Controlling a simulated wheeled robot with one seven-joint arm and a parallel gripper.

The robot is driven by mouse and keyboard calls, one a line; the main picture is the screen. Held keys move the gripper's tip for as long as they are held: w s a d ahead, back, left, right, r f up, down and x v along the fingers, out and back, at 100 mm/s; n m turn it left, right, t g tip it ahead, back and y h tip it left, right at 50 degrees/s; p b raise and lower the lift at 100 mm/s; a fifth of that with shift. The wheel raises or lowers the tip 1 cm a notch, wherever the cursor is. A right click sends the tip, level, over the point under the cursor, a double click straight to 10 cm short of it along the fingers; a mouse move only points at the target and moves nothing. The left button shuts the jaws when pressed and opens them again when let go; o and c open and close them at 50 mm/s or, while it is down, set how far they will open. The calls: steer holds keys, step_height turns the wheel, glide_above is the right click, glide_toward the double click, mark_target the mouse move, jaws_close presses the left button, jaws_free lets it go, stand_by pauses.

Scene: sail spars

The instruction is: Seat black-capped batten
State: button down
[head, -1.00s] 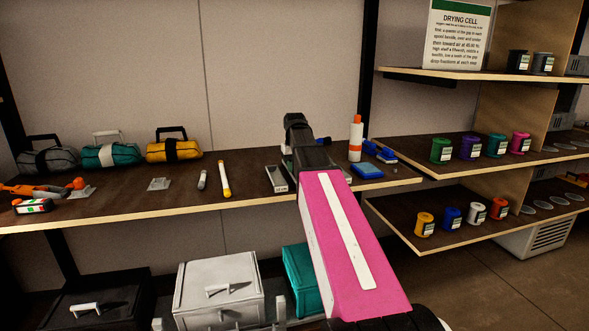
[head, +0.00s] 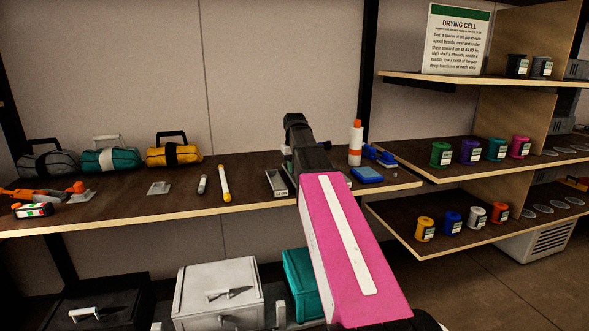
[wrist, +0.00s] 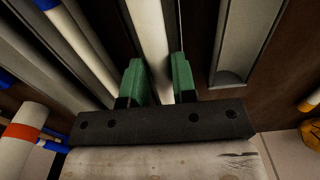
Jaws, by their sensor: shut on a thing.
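My gripper (wrist: 157,82) has green fingers closed on a white rod-like batten (wrist: 150,35) in the wrist view. The batten runs away from me toward the top edge, and its end caps are out of view, so I see no black cap. A grey channel (wrist: 238,45) with a rounded end lies to the right of it, apart from the fingers. More grey channels (wrist: 50,50) lie to the left. In the head view my dark wrist and pink arm stand over the bench and hide the fingers and the held batten.
White rods with blue ends (wrist: 75,40) lie at left in the wrist view. On the bench (head: 120,212) are a yellow-capped batten (head: 224,184), a short grey-capped piece (head: 202,184), a grey channel piece (head: 276,182), an orange-capped bottle (head: 356,145) and a blue block (head: 367,174).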

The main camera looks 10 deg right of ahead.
steer(key=shift+f, duration=0.4)
steer(key=shift+f, duration=0.65)
steer(key=shift+r, duration=0.2)
steer(key=shift+r, duration=0.85)
steer(key=c, duration=0.5)
jaws_free()
